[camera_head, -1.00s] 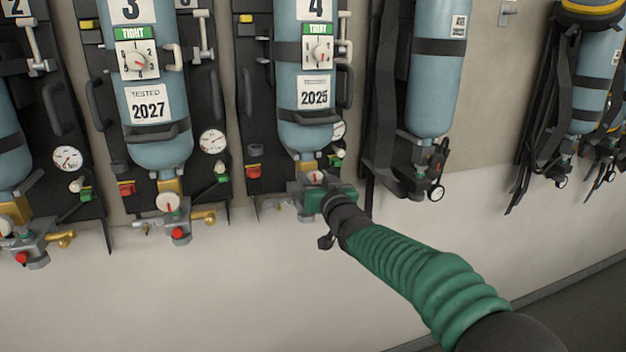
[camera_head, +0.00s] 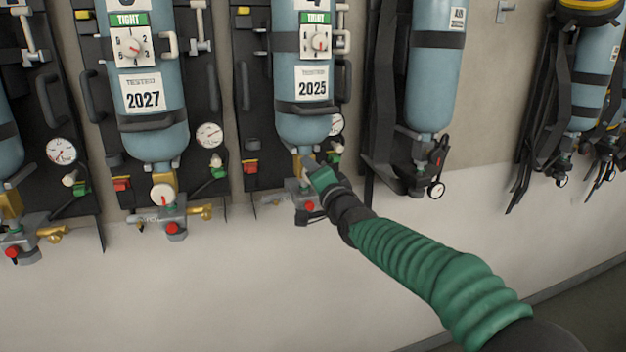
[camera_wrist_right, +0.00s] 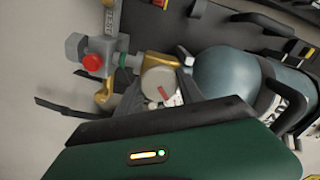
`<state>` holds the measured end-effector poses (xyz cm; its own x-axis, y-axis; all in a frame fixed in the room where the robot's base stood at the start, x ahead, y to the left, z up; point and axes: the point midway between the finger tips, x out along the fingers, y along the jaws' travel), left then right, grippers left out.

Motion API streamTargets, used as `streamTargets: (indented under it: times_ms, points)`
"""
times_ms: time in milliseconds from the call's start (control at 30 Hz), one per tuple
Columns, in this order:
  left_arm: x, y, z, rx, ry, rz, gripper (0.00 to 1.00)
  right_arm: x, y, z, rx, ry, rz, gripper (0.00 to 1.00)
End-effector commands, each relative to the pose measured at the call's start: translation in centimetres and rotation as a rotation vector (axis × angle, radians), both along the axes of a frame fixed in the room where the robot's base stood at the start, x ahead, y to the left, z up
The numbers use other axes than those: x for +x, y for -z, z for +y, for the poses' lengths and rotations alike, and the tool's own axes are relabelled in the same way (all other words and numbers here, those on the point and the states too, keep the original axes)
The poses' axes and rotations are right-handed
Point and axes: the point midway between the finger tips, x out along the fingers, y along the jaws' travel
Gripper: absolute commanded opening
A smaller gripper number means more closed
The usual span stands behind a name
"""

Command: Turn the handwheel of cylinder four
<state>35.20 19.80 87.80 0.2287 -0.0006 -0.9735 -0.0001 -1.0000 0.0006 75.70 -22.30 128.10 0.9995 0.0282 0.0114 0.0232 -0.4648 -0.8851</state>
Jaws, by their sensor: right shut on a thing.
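Cylinder four (camera_head: 302,130) is the blue bottle hanging valve-down at the middle of the head view, with a green TIGHT label and a 2025 tag. Its handwheel is hidden behind my gripper there. In the right wrist view the handwheel (camera_wrist_right: 158,80) shows as a pale round knob with a red mark, on a brass valve neck. My right gripper (camera_head: 308,168) is at the valve below cylinder four. In the wrist view its grey fingers reach the handwheel's rim and are shut on it. My left gripper is not in view.
Cylinder three (camera_head: 155,125), with its own handwheel (camera_head: 163,194), hangs to the left. Another blue cylinder (camera_head: 432,80) with black straps hangs to the right. A red button (camera_wrist_right: 93,62) and grey valve block sit beside the handwheel. The wall below is clear.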

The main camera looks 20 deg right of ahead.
Motion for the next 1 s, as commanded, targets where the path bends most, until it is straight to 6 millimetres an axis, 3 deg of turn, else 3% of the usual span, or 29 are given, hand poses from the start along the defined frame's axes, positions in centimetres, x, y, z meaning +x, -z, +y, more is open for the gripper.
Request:
streamTargets:
  times_ms: [33, 500, 1000]
  points:
    - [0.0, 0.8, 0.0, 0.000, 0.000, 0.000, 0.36, 0.1, 1.3, 0.0, 0.046, -0.003, 0.018, 0.04]
    - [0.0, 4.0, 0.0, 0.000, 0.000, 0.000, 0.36, 0.1, 1.3, 0.0, 0.491, -0.005, 0.033, 0.04]
    - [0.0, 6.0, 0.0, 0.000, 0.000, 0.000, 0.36, 0.1, 1.3, 0.1, 0.966, -0.006, 0.049, 0.03]
